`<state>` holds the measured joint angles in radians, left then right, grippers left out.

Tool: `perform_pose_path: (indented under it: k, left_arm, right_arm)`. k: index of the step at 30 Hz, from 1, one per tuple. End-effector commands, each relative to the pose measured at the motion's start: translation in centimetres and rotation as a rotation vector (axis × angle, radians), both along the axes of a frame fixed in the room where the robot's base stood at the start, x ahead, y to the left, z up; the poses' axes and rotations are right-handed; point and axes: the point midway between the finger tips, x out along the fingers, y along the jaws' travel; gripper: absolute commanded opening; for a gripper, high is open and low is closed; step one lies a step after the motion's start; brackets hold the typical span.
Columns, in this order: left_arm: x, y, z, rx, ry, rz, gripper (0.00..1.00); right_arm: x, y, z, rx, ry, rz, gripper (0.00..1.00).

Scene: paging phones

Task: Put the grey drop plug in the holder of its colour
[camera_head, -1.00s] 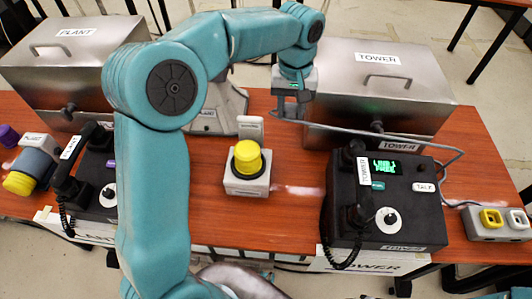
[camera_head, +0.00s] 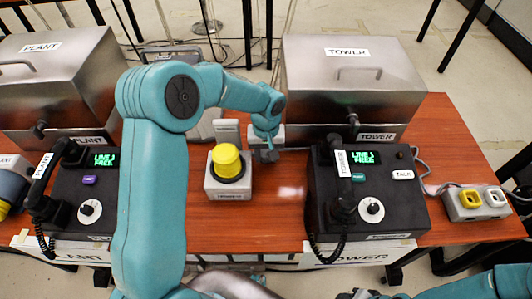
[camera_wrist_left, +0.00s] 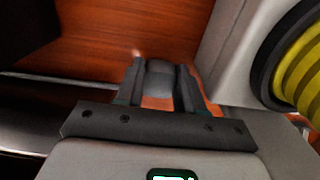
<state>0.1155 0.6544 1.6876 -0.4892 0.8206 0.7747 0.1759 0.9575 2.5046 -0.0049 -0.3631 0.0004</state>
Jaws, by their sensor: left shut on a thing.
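My left gripper (camera_head: 266,156) is low over the table, just right of the yellow button box. In the left wrist view its jaws (camera_wrist_left: 160,85) are shut on a dark grey piece (camera_wrist_left: 160,72), which I take for the grey drop plug; its tip is blurred. In the head view the plug is mostly hidden by the gripper, with a grey cable (camera_head: 296,149) leading right toward the TOWER phone. A pale block with a yellow holder (camera_head: 470,195) and a light grey holder (camera_head: 495,194) stands at the right. My right gripper is not in view.
The yellow button (camera_head: 226,160) on its grey box also shows close in the left wrist view (camera_wrist_left: 300,65). The TOWER phone (camera_head: 385,210) and PLANT phone (camera_head: 95,205) flank it. The metal TOWER box (camera_head: 350,85) stands behind. Bare table (camera_head: 275,215) lies between button and TOWER phone.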

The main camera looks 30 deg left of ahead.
Motion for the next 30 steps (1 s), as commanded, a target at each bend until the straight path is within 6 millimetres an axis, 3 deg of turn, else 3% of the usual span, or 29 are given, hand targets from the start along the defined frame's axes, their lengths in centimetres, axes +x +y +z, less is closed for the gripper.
perform_pose_path:
  k: [8, 9, 10, 22, 30]
  left_arm:
    - [0.0, 0.0, -0.3, 0.001, -0.001, 0.000, 0.07]
    - [0.0, 0.0, -0.3, 0.001, -0.001, 0.000, 0.41]
    - [0.0, 0.0, -0.2, 0.001, -0.001, 0.000, 0.48]
    - [0.1, 0.0, 0.7, 0.002, -0.003, 0.001, 0.48]
    - [0.1, 0.0, 6.7, 0.001, -0.007, 0.001, 0.48]
  right_arm:
    - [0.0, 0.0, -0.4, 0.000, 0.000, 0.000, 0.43]
    - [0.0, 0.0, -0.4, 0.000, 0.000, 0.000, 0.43]
    - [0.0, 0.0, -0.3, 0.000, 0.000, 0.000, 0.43]
    - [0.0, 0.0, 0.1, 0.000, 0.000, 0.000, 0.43]
    - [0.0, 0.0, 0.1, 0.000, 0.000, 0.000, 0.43]
